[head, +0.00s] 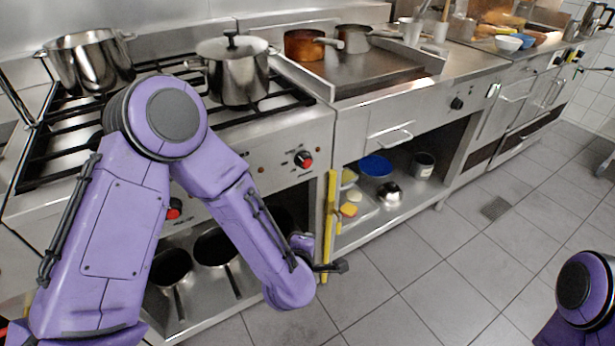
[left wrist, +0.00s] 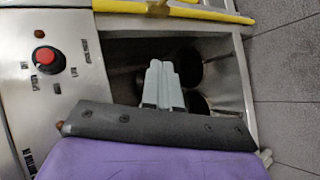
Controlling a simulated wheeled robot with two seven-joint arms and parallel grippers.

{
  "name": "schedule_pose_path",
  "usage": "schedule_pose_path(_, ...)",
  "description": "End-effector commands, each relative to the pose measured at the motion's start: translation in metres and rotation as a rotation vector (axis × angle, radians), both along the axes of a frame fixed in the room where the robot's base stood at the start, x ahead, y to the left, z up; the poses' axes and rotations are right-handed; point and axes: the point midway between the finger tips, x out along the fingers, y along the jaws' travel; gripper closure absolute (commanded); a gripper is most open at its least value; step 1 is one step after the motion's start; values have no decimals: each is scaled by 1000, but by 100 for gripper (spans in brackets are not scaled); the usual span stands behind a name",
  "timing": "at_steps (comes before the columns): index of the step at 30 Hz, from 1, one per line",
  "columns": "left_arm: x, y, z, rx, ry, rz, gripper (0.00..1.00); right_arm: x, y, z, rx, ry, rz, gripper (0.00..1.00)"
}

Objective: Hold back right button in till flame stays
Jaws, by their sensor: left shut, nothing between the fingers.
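The gas stove (head: 240,140) has a steel front panel with a red and black knob (head: 303,159) near its right end. A second red knob (head: 174,207) is partly hidden behind my left arm. The right-end knob seems to be the one at the upper left of the left wrist view (left wrist: 44,56), with small dark markings around it. My left gripper (head: 338,266) is below and right of this knob, apart from it. Its grey fingers (left wrist: 164,84) are together and empty. No flame can be made out. My right gripper is out of view.
A lidded pot (head: 235,75) and an open pot (head: 88,62) stand on the grates. Pans (head: 216,247) lie on the shelf below. A yellow edge strip (head: 330,225) stands beside my left gripper. The tiled floor (head: 440,265) is clear.

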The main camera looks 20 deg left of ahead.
Motion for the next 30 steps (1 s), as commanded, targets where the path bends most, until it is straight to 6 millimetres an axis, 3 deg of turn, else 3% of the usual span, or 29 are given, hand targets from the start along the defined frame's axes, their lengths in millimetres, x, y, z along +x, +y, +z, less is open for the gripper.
schedule_pose_path(1,18,-11,17,-95,-89,46,100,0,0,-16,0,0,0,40)
schedule_pose_path(3,36,-23,50,-228,-195,102,100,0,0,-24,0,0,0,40)
schedule_pose_path(6,51,-36,87,-376,-302,152,100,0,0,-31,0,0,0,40)
schedule_pose_path(10,57,-44,114,-476,-369,181,100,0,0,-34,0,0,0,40)
schedule_pose_path(23,61,-42,118,-491,-377,186,100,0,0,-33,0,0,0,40)
schedule_pose_path(30,79,-17,118,-490,-378,188,100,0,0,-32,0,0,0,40)
